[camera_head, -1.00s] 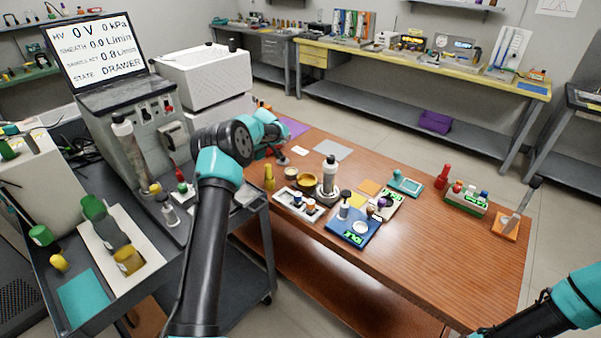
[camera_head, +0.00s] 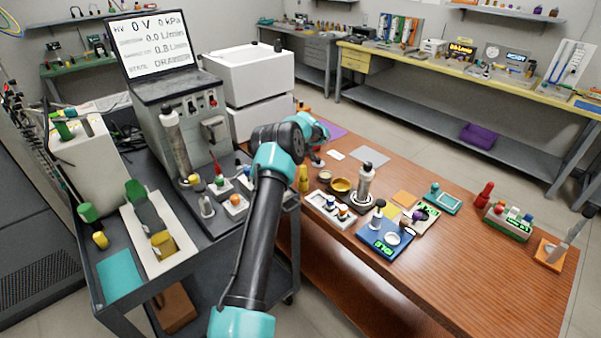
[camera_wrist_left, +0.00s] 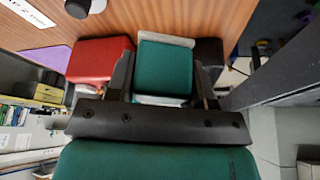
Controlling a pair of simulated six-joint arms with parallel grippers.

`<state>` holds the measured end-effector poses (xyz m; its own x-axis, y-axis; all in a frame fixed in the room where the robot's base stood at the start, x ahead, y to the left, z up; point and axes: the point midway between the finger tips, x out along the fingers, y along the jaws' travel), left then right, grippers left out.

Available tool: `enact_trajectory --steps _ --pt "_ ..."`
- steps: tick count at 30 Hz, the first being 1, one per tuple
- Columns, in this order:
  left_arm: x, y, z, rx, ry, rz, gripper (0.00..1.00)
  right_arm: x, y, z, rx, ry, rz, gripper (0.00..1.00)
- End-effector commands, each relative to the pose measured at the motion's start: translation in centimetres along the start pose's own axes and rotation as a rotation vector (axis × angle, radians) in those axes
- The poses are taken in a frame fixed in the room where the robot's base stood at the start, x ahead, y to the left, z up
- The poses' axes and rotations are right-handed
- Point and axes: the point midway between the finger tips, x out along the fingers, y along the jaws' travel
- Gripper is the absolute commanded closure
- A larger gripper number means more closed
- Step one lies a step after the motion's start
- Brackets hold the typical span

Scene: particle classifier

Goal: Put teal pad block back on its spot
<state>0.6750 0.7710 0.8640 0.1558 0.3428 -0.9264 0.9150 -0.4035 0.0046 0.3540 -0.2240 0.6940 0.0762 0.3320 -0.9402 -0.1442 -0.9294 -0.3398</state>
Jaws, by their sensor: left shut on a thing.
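In the left wrist view, a block with a teal face and white edges (camera_wrist_left: 165,68) sits between the two dark fingers of my left gripper (camera_wrist_left: 164,88), which is shut on it. A red block (camera_wrist_left: 98,58) lies just left of the fingers there. In the head view my left arm reaches over the back left end of the wooden table; its fingers and the held block are mostly hidden. A flat teal pad (camera_head: 121,281) lies on the grey cart's front left. My right gripper is not in view.
The wooden table (camera_head: 500,280) has clear room at its front right. A blue tray (camera_head: 384,238), a white tray (camera_head: 327,208) and a metal cylinder (camera_head: 365,182) stand near its left edge. The cart (camera_head: 190,285) carries the instrument with a screen (camera_head: 150,42) and a white holder (camera_head: 152,232).

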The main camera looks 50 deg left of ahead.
Motion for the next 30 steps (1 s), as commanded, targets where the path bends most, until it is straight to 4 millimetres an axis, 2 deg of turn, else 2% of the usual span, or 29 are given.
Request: enact_trajectory --steps 6,9,21,30 --pt "3.5 0.0 1.5 0.001 -0.003 -0.002 0.74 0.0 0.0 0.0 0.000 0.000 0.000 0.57" --pt "4.5 0.0 1.9 0.000 0.000 -0.001 0.74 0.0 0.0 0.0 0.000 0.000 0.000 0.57" --pt "5.1 0.0 2.1 -0.001 -0.001 -0.001 0.74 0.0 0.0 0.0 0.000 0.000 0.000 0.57" --pt "8.1 -0.1 3.4 -0.001 -0.001 -0.001 0.74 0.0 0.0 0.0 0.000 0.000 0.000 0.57"
